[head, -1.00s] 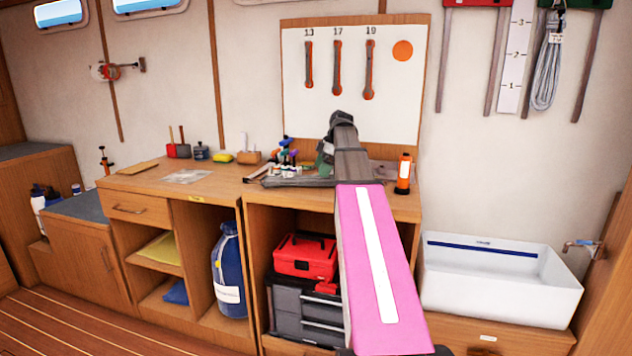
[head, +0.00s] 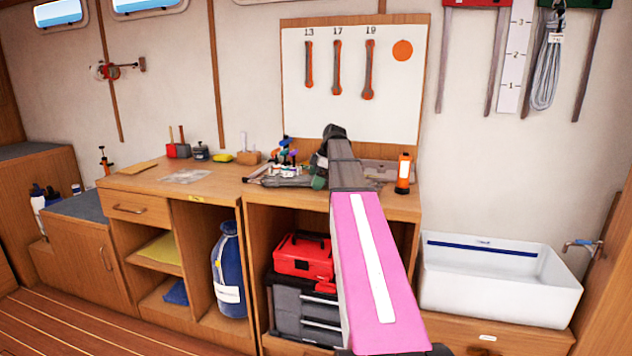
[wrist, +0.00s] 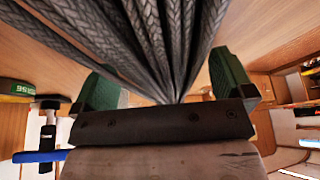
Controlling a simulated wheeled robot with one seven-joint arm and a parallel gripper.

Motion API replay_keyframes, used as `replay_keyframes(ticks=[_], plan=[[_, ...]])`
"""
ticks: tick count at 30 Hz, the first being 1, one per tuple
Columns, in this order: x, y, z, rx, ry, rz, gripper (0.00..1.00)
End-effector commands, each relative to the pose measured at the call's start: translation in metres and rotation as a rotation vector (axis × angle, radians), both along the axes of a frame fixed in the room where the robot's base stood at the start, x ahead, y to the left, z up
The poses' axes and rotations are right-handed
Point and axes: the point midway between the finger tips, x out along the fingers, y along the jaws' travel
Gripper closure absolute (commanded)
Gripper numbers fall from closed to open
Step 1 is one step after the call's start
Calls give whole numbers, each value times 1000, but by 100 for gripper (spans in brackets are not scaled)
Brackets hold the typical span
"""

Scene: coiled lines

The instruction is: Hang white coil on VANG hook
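My gripper (head: 322,168) is low over the right part of the workbench (head: 225,180), mostly hidden by my arm in the head view. In the wrist view its two green fingers (wrist: 168,85) stand wide apart. Thick grey braided rope (wrist: 150,40) runs between them, with visible gaps beside it, so it does not look clamped. A grey bundle (head: 288,181), possibly this rope, lies on the bench beside my gripper. A pale coil (head: 547,70) with a tag hangs under the green plate (head: 597,3) at upper right. No VANG label is readable.
Small bottles (head: 288,152) and an orange flashlight (head: 404,173) stand near my gripper. A tool board (head: 350,115) rises behind. A white sink (head: 500,280) is at right. A red plate (head: 470,3) and measuring strip (head: 515,60) are on the upper right wall.

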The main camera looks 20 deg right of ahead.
Motion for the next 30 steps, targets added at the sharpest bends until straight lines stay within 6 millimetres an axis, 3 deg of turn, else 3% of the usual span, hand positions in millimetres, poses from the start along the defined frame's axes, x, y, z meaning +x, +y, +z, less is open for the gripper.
replay_keyframes(ticks=[1,6,8,17,30], plan=[[0,0,0,0,0,0,13],[0,0,0,0,0,0,66],[0,0,0,0,0,0,72],[0,0,7,0,-1,1,72],[1,0,78,0,-2,0,72]])
